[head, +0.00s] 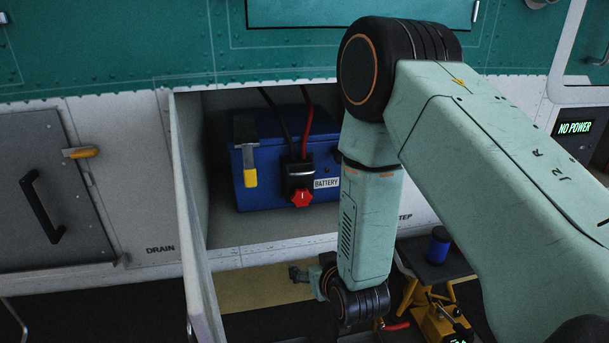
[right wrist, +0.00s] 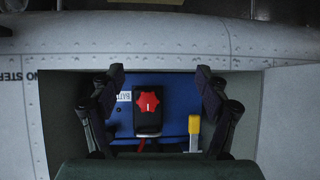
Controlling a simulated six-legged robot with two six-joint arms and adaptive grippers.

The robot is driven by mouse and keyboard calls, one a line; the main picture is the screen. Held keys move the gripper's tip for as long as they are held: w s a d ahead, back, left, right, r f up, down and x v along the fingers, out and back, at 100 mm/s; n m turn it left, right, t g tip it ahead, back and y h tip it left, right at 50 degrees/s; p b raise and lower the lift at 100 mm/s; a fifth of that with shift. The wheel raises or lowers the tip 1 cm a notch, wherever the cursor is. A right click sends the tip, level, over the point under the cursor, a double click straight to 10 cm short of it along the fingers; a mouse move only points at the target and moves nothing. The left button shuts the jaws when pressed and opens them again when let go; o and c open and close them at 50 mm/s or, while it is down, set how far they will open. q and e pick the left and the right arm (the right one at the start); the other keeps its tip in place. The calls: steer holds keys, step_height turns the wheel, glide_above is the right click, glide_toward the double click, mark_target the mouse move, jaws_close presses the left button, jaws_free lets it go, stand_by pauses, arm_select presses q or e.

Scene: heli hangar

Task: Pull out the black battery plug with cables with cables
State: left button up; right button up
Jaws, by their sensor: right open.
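The black battery plug (head: 299,172) with a red star-shaped knob (head: 301,198) sits on the front of the blue battery (head: 262,190), inside an open compartment. A black cable (head: 273,112) and a red cable (head: 307,105) run up from it. My right gripper (head: 299,273) is low in front of the compartment in the head view. In the right wrist view its two fingers (right wrist: 160,76) are spread wide and empty. The plug (right wrist: 148,123) and its knob (right wrist: 147,103) appear between them, apart from both. My left gripper is in neither view.
A yellow-tipped latch (head: 250,172) is on the battery beside the plug. The open compartment door (head: 192,225) stands at the left of the opening. A stool with a blue can (head: 438,245) is at lower right. A "NO POWER" display (head: 575,128) is at far right.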

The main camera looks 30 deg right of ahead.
mark_target(304, 174)
steer(key=w+d+r+m+t+h, duration=0.1)
steer(key=w+d+r+t, duration=0.2)
steer(key=r, duration=0.4)
steer(key=w+r+t+h, duration=0.2)
steer(key=w+r+t, duration=0.1)
steer(key=w+r, duration=0.25)
steer(key=x, duration=0.4)
steer(key=r+x, duration=0.1)
steer(key=x, duration=0.1)
steer(key=shift+w+d, duration=0.3)
steer(key=shift+w, duration=0.05)
steer(key=shift+c, duration=0.5)
steer(key=c, duration=1.3)
